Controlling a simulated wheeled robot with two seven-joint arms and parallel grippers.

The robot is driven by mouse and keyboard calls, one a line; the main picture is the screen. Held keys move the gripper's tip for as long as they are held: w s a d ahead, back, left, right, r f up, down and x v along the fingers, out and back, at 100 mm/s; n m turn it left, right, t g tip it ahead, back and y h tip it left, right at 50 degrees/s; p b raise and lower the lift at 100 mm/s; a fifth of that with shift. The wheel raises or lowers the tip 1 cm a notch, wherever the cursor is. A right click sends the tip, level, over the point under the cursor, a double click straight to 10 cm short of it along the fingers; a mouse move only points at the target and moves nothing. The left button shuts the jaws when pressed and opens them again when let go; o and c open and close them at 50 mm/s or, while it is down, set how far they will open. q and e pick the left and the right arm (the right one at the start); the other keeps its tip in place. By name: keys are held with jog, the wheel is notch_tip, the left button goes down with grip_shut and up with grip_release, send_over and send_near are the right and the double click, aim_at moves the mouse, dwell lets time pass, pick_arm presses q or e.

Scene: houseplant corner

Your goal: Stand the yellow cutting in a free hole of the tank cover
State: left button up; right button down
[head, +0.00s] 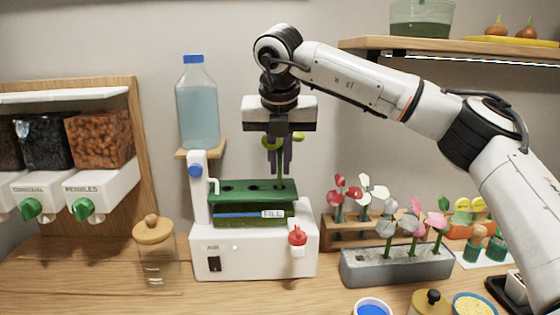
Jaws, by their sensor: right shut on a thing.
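The yellow cutting (298,138) has yellow-green leaves and a thin green stem. My right gripper (280,165) points straight down above the tank and is shut on the cutting, partly hiding it. The stem hangs upright below the fingers, down to the right end of the green tank cover (240,198). Its lower end meets the cover at the right-hand hole; I cannot tell whether it is inside. Two dark holes, at the left and middle of the cover, look empty. The cover sits over the tank on a white base (255,258). My left gripper is not in view.
A blue water bottle (198,105) stands close at the tank's left. A lidded glass jar (154,250) stands further left. A grey planter (397,266) with flowers, a wooden rack and small pots are at the right. A shelf (470,50) overhangs at upper right.

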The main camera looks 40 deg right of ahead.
aim_at(280, 142)
jog(key=shift+f+b, duration=0.4)
jog(key=shift+f, duration=0.2)
jog(key=c, duration=1.3)
grip_release()
jog(key=shift+r, duration=0.1)
jog(key=shift+r+p, duration=2.65)
jog(key=shift+r, duration=0.8)
jog(key=shift+s+f, duration=0.1)
jog(key=shift+f, duration=0.05)
